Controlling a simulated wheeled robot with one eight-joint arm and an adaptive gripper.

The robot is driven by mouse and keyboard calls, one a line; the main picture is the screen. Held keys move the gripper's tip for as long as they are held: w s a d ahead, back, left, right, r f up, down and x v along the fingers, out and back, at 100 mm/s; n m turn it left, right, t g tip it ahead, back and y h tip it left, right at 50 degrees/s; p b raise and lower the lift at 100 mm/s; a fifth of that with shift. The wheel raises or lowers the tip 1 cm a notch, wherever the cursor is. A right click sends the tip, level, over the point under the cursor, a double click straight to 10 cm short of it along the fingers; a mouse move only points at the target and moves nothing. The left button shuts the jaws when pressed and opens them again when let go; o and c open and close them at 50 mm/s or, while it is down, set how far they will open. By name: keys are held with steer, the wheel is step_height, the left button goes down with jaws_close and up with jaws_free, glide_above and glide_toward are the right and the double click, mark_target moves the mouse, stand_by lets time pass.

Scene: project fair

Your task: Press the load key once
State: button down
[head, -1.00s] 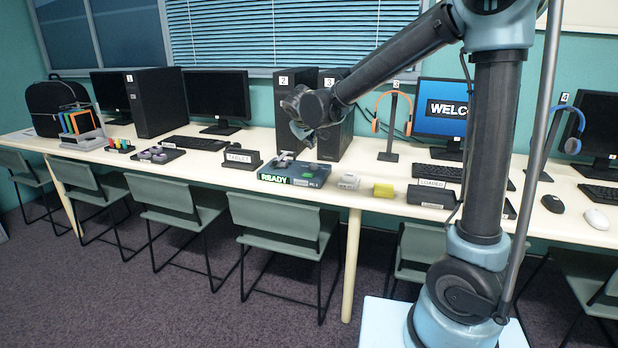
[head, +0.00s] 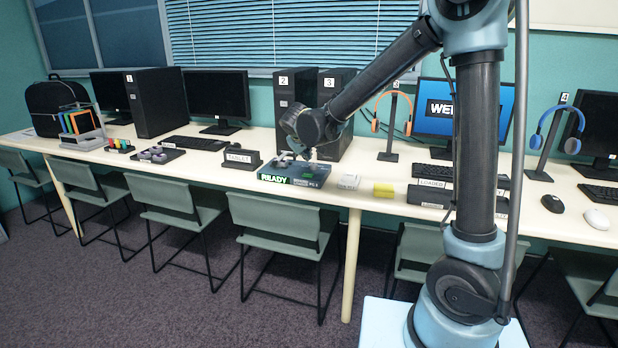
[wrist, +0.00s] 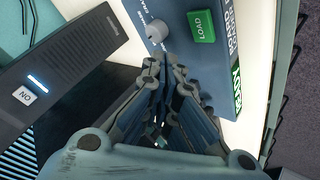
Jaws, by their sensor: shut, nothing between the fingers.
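The load key is a green square key marked LOAD (wrist: 202,27) on a blue-grey console (wrist: 182,10) in the wrist view. A grey round knob (wrist: 156,31) sits to its left on the same panel. In the head view the console (head: 318,180) stands at the table's front edge with a lit green READY display (head: 275,178). My gripper (head: 306,157) is over the console there. In the wrist view its shut, empty fingertips (wrist: 170,68) are below the key and knob in the picture. I cannot tell the height of the gap.
Computer towers (head: 295,95) stand behind the console.

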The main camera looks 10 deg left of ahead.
mark_target(305, 174)
steer(key=shift+f, duration=2.05)
steer(key=shift+f, duration=0.75)
stand_by(0.7)
steer(key=shift+r, duration=0.8)
steer(key=shift+r, duration=0.15)
steer(key=shift+r, duration=2.35)
